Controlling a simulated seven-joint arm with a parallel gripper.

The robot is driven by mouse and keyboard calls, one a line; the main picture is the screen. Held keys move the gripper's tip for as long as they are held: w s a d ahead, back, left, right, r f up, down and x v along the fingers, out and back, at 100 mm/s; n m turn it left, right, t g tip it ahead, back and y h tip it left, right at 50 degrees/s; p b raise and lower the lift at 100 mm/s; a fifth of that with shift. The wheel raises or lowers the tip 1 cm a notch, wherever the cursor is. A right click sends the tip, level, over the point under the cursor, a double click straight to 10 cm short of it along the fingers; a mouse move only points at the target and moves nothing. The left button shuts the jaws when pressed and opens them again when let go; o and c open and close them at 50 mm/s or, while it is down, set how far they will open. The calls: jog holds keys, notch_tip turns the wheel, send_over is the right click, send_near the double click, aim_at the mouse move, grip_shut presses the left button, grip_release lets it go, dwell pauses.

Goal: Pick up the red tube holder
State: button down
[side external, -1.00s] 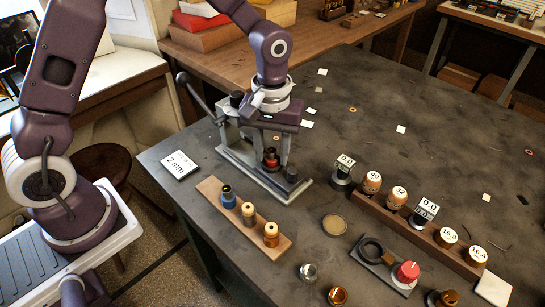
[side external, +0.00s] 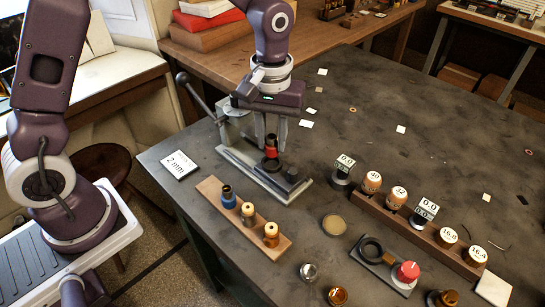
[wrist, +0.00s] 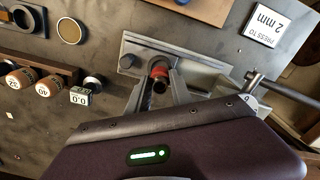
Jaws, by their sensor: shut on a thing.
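The red tube holder (side external: 271,152), a small red piece with a dark top, is between the fingers of my gripper (side external: 270,147). My gripper is shut on it and holds it upright just above the base of the grey press (side external: 240,168). In the wrist view the holder (wrist: 160,74) shows its red rim and dark round opening between the two fingertips (wrist: 160,88). The fingers hide part of its sides.
The press lever (side external: 198,95) rises at left. A "2 mm" card (side external: 179,165) lies left. A rack of labelled pieces (side external: 410,226) stands right. The table behind is mostly clear.

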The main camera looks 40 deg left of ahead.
jog(key=shift+r, duration=2)
